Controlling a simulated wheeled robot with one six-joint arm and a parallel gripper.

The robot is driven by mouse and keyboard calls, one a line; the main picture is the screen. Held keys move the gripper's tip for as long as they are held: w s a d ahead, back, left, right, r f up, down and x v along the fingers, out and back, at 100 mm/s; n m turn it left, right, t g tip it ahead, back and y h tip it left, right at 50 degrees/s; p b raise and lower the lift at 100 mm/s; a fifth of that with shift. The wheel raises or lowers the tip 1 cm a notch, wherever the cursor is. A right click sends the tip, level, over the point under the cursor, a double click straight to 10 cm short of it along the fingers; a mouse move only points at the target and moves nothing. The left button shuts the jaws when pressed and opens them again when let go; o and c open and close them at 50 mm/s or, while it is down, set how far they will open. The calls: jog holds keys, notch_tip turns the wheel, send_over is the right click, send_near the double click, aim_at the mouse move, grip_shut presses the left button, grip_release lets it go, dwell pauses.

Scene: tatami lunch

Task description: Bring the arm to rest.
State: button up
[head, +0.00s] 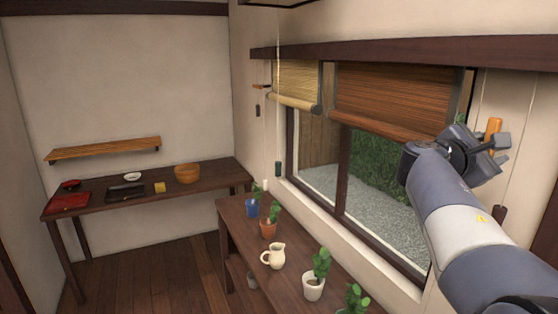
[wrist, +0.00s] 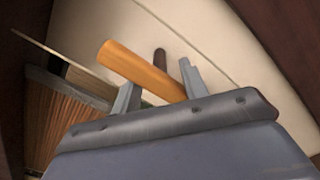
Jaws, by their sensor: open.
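My arm reaches up the right side of the head view, with my gripper (head: 488,143) high beside the window wall. In the wrist view my gripper (wrist: 160,77) has its two fingers apart. An orange wooden cord pull (wrist: 145,69) lies slantwise between the fingers, its lower end hidden by the gripper body. I cannot tell whether it touches a finger. The orange pull (head: 494,127) also shows just beyond the gripper in the head view.
A brown slatted blind (head: 390,100) and a pale blind (head: 297,82), lower-edged by a roll, hang at the window. A dark pull (head: 499,214) hangs near my arm. Below, a dark bench (head: 237,222) holds potted plants and a cream jug (head: 274,256). Open floor lies left.

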jog(key=shift+m+b, duration=0.4)
jog(key=shift+m, duration=0.5)
